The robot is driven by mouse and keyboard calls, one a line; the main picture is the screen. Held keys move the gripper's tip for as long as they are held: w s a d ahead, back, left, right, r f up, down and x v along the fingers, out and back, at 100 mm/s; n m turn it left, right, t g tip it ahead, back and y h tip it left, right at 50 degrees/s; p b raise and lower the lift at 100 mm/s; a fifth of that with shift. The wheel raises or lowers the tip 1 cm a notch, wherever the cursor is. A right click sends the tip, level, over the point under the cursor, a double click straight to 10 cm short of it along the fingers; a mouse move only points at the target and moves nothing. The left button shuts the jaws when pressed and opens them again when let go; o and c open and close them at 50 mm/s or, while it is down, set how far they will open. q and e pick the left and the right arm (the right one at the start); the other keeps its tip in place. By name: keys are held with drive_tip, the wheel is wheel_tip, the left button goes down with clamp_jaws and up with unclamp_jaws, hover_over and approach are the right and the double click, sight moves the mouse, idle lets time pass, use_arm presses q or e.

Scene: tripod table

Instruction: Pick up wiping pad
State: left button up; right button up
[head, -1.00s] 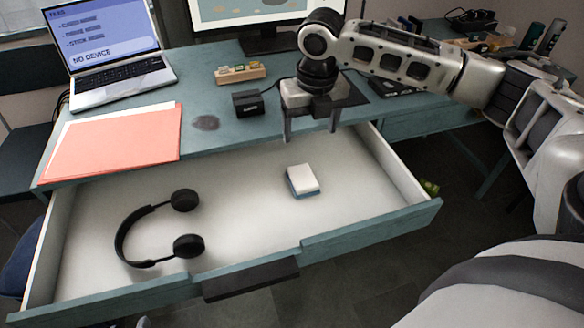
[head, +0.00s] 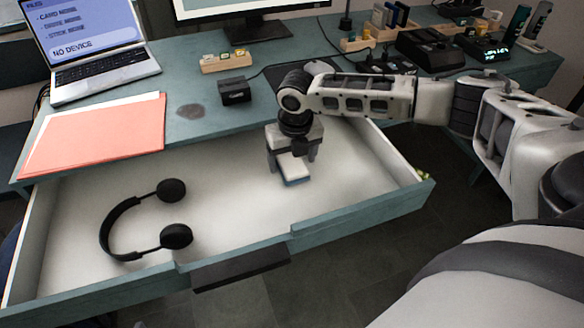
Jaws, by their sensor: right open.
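The wiping pad (head: 293,170), white on top with a blue underside, lies flat on the floor of the open drawer (head: 225,208), right of its middle. My right gripper (head: 291,166) points down over the pad, with one finger on each side of it. The fingers are open, and I cannot tell whether they touch the pad. The gripper body hides the pad's far part. My left gripper is not in view.
Black headphones (head: 140,222) lie in the left part of the drawer. A red folder (head: 95,135), a black box (head: 234,91), a laptop (head: 100,66) and a wooden card holder (head: 224,62) stand on the desk behind. Drawer walls surround the pad; the drawer floor between headphones and pad is clear.

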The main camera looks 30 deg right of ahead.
drive_tip(key=shift+f+p, duration=0.4)
idle(0.7)
drive_tip(key=c, duration=1)
